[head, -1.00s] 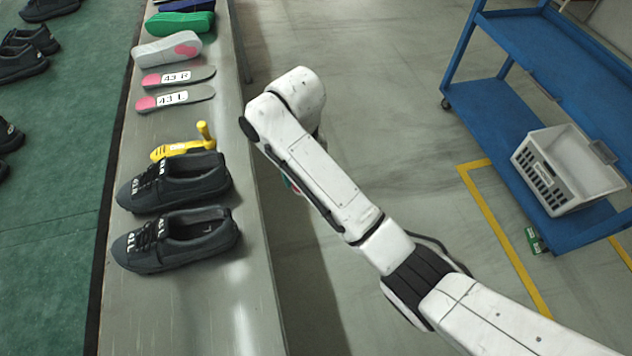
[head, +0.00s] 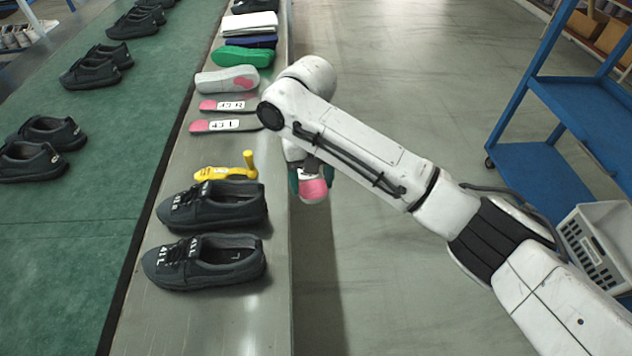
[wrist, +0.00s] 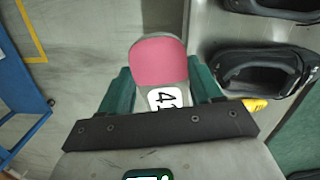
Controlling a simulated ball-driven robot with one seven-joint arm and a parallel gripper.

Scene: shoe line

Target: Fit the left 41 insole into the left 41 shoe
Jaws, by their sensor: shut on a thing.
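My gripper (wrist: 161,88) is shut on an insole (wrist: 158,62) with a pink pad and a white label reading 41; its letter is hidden. The insole's pink end (head: 313,191) also shows in the head view, beyond the line's right edge. The dark left 41 shoe (head: 206,263), marked 41 L, stands on the line, nearest me, its opening up. The 41 R shoe (head: 213,205) stands just beyond it. In the wrist view both shoes are partly visible at the right, apart from the insole.
A yellow tool (head: 228,172) lies beyond the 41 R shoe. A blue cart (head: 540,165) with a white crate (head: 600,245) stands right.

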